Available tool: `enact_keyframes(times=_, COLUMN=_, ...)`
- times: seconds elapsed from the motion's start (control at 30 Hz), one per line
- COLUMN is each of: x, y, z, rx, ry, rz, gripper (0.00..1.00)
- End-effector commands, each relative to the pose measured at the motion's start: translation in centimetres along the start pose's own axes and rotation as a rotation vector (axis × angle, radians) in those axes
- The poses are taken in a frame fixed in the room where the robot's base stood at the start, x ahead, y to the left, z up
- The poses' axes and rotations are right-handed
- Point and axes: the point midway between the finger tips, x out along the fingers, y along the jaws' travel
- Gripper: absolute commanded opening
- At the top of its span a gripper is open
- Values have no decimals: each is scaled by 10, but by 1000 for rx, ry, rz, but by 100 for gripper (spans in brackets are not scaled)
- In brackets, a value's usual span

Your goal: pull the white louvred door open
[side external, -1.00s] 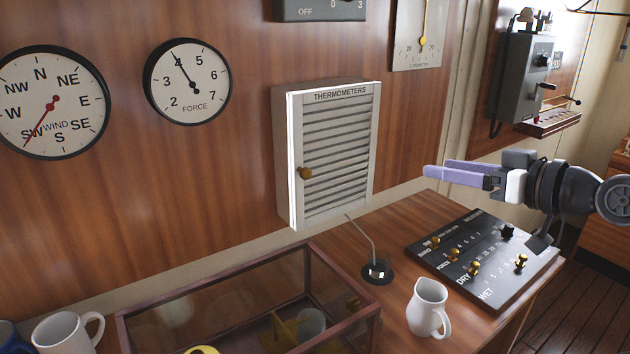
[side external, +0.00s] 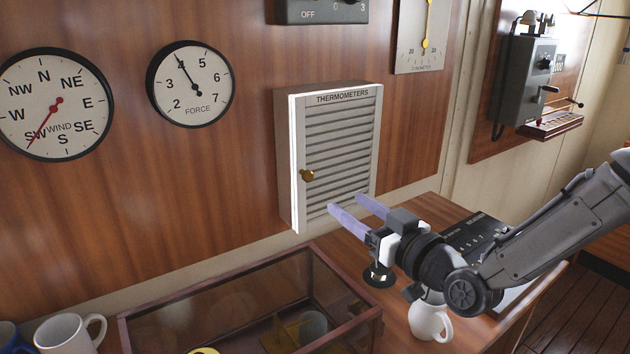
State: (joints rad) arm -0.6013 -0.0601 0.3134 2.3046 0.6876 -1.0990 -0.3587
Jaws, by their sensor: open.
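The white louvred door (side external: 340,150), lettered THERMOMETERS, is on a shallow white box on the wooden wall. A bright strip runs down its left edge; I cannot tell from this whether it stands slightly ajar. Its round brass knob (side external: 307,175) is on the left side, about halfway down. My gripper (side external: 345,204) is open and empty, its two lilac fingers pointing left and toward the wall. In the picture it is to the lower right of the knob and overlaps the door's lower right part. It is apart from the knob.
A glass case with a wooden frame (side external: 150,330) stands below the door. A white jug (side external: 428,322) is under my wrist, partly hidden. A black switch panel (side external: 478,236) is behind my arm. White mug (side external: 62,335) stands at lower left.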

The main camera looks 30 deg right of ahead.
Motion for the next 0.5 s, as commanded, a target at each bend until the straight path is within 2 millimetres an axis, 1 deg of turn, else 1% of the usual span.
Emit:
enact_keyframes(times=0.03, x=10, y=2, z=1, rx=0, ry=-2, rz=6, gripper=58)
enact_keyframes(times=0.3, x=63, y=2, z=0, rx=1, ry=-1, rz=4, gripper=58)
enact_keyframes(times=0.5, x=97, y=2, z=0, rx=1, ry=0, rz=3, gripper=58)
